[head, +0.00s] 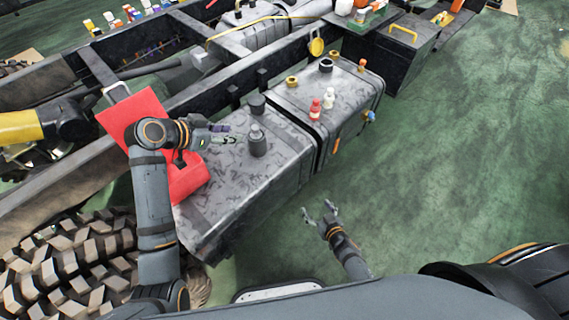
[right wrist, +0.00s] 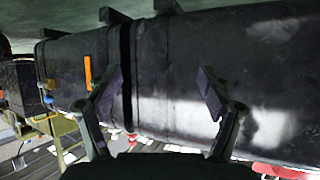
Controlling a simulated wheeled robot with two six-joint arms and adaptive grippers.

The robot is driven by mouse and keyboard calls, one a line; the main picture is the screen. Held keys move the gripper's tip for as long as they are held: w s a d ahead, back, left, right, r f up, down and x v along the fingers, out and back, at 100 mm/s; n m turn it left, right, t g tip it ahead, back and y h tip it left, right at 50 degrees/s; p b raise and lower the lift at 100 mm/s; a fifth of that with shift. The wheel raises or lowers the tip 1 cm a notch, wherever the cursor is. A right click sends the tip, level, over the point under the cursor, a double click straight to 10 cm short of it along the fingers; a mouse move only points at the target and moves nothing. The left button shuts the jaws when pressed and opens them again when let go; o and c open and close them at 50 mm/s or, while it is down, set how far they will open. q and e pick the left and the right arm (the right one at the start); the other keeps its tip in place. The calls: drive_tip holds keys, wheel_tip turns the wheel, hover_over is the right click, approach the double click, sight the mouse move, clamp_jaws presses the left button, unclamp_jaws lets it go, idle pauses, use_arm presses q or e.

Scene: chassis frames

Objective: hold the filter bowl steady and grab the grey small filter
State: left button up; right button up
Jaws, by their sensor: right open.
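A small dark grey cylinder with a narrower top (head: 257,142) stands upright on the near tank (head: 225,185) in the head view; it may be the grey small filter. A wider black cap-like piece (head: 257,104) is on the tank behind it. I cannot pick out the filter bowl with certainty. My left gripper (head: 231,134) is over the tank's left part, pointing right, a little left of the grey cylinder; its finger gap is unclear. My right gripper (head: 318,208) is open and empty, low beside the tank's near side. It also shows in the right wrist view (right wrist: 160,95), facing the tank's dark side.
Small red and white bottles (head: 315,109) stand on the far tank (head: 345,100). A black box with yellow handle (head: 405,55) is behind. A big tyre (head: 70,265) is lower left. Green floor at right is clear.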

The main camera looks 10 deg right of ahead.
drive_tip(key=w+a+r+n+t+y, duration=0.1)
drive_tip(key=w+a+r, duration=0.15)
drive_tip(key=r, duration=0.25)
drive_tip(key=w+a+r+n+t+y, duration=0.1)
drive_tip(key=w+a+r+y, duration=0.15)
drive_tip(key=r, duration=0.25)
drive_tip(key=n+y, duration=0.3)
drive_tip(key=y, duration=0.2)
approach(263, 146)
drive_tip(key=x, duration=1)
drive_tip(key=shift+w+a+f, duration=0.1)
drive_tip(key=shift+w+a, duration=0.05)
drive_tip(key=shift+w, duration=0.05)
drive_tip(key=c, duration=1.4)
drive_tip(key=o, duration=1.4)
drive_tip(key=shift+s+t+h, duration=0.15)
drive_tip(key=shift+t+h, duration=0.1)
drive_tip(key=shift+t, duration=0.05)
